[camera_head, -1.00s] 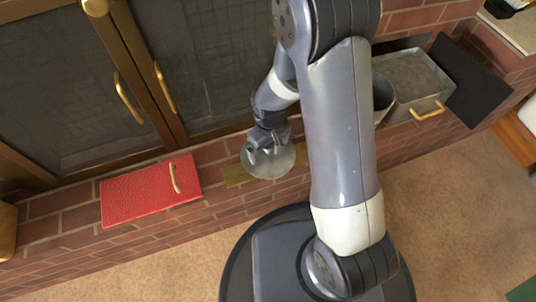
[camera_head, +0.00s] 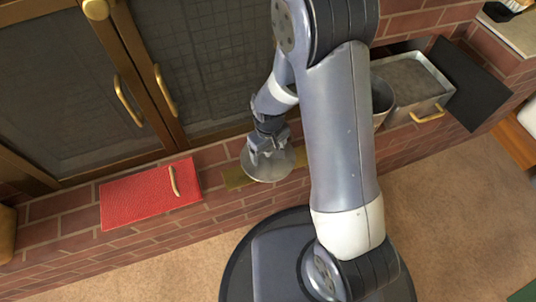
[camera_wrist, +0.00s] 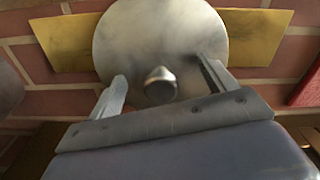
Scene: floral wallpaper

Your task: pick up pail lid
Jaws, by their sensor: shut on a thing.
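The pail lid is a round grey metal disc with a knob; it shows below my gripper in the head view (camera_head: 270,174) and at the top middle of the wrist view (camera_wrist: 150,35). My gripper (camera_head: 265,156) is over the lid, shut on it at the knob. In the wrist view my gripper (camera_wrist: 163,85) has one finger on each side of the knob (camera_wrist: 160,86). The lid lies over a flat gold plate (camera_head: 236,178) on the brick hearth; I cannot tell whether they touch. A grey metal pail (camera_head: 381,97) stands right of my arm, partly hidden by it.
A red panel with a gold handle (camera_head: 140,195) lies on the hearth at left. A grey metal box (camera_head: 420,105) and a black panel (camera_head: 480,85) are at right. Glass fireplace doors (camera_head: 75,90) rise behind.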

